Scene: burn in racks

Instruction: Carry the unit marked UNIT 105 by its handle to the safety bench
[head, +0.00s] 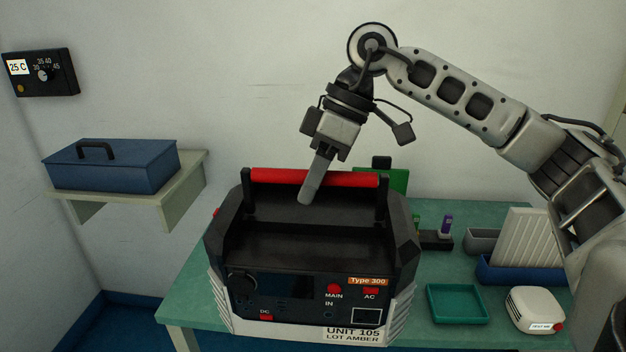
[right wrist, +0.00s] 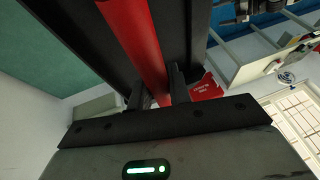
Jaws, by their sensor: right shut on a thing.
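The unit marked UNIT 105 (head: 300,235) is a dark box with pale lower corners, a red handle bar across its top, and labels "Type 300" and "LOT AMBER" on its front. It is upright, in front of or over the green bench (head: 187,307); I cannot tell whether it touches the bench top. My right gripper (head: 310,190) is shut on the red handle (head: 345,179) from above. In the right wrist view the handle (right wrist: 135,40) runs between the fingers (right wrist: 158,92). My left gripper is not in view.
At right on the bench are a green tray (head: 458,304), a white device (head: 534,308), a blue rack with pale panels (head: 521,240) and a dark holder (head: 436,240). A wall shelf (head: 190,181) bears a blue box (head: 115,167). A thermostat (head: 40,72) hangs at left.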

